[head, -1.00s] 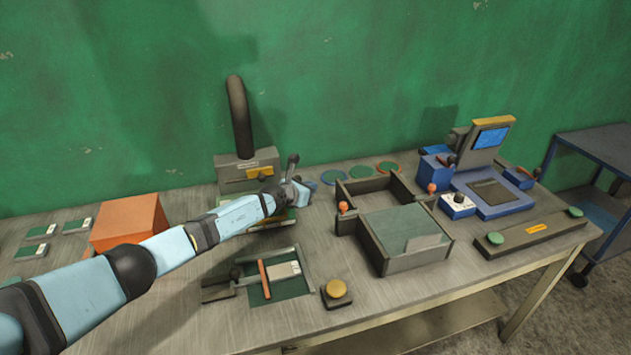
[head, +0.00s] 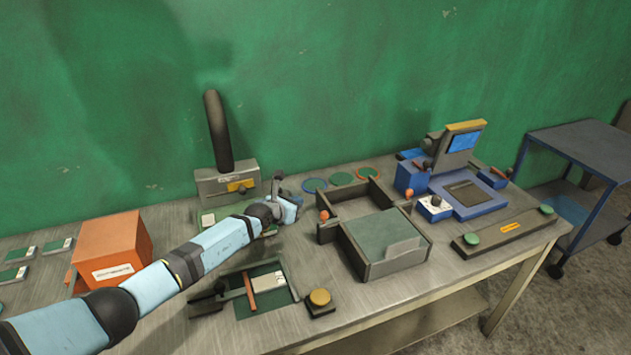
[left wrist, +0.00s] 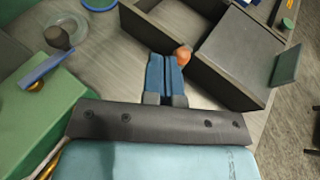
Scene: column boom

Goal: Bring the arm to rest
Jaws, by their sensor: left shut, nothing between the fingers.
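My left arm (head: 150,291) comes in from the lower left of the head view and reaches over the workbench (head: 150,338). My left gripper (head: 296,202) is at its far end, between the grey fume-arm unit (head: 212,186) and the open grey tray (head: 358,206). In the left wrist view its two blue fingers (left wrist: 165,74) lie together, shut and empty. The fingertips show close to an orange knob (left wrist: 183,55) at the tray's corner; I cannot tell whether they touch it. My right gripper is not in view.
An orange box (head: 132,238) stands beside my arm. A fixture with a green bed (head: 240,308) and a yellow button (head: 320,297) lie in front. A green-topped box (head: 380,235) and a blue machine (head: 485,204) stand right. A blue cart (head: 590,145) stands beyond the bench.

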